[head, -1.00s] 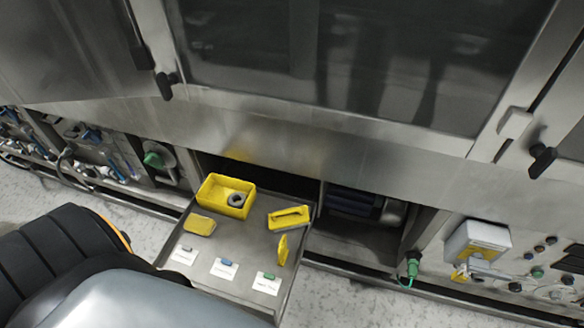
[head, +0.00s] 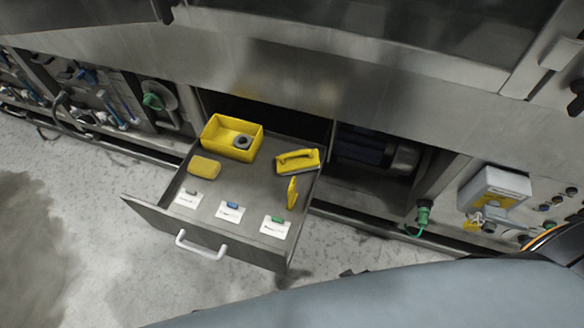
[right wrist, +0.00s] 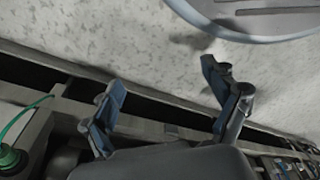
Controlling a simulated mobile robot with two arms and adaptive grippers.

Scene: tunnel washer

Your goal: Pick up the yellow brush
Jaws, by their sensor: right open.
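The yellow brush (head: 297,160), a block with a raised loop handle, lies at the back right of an open metal drawer (head: 245,178). No gripper touches it. My right gripper shows only in the right wrist view (right wrist: 164,76), open and empty, its two dark-blue fingers spread apart above the floor and the base of the machine. The brush is not in the right wrist view. My left gripper is in neither current view.
The drawer also holds a yellow bin (head: 231,137) with a grey ring, a yellow sponge-like pad (head: 204,166), a thin upright yellow piece (head: 292,193) and several labelled cards. A white handle (head: 200,247) is on its front. A green connector (head: 423,215) hangs right.

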